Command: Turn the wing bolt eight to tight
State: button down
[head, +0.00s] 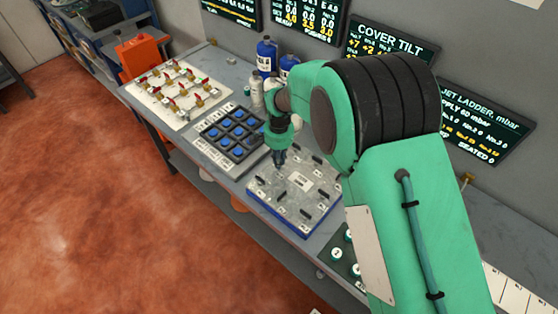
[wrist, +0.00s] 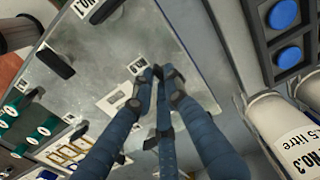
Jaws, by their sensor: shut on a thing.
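The grey metal cover plate (head: 268,196) with a blue edge lies on the bench in the head view. Several black wing bolts stand on it beside white number tags. My gripper (head: 279,160) reaches down to the plate's far left corner. In the wrist view my gripper (wrist: 161,82) is shut on a dark wing bolt near a corner of the plate. The fingers hide most of that bolt. The tag (wrist: 137,65) beside it is too small to read surely. Another wing bolt (wrist: 55,62) stands free on the plate.
A dark tray of blue round parts (head: 229,130) stands left of the plate, with a white board of red-handled valves (head: 174,93) beyond. Bottles (head: 265,56) stand at the back. A green board with white round parts (head: 338,254) lies at the right. Wall screens include COVER TILT (head: 391,40).

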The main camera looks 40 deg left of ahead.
jog(key=c, duration=1.7)
grip_release()
jog(key=shift+c, duration=0.2)
jog(key=shift+r, duration=0.15)
notch_tip(320, 180, up, 12)
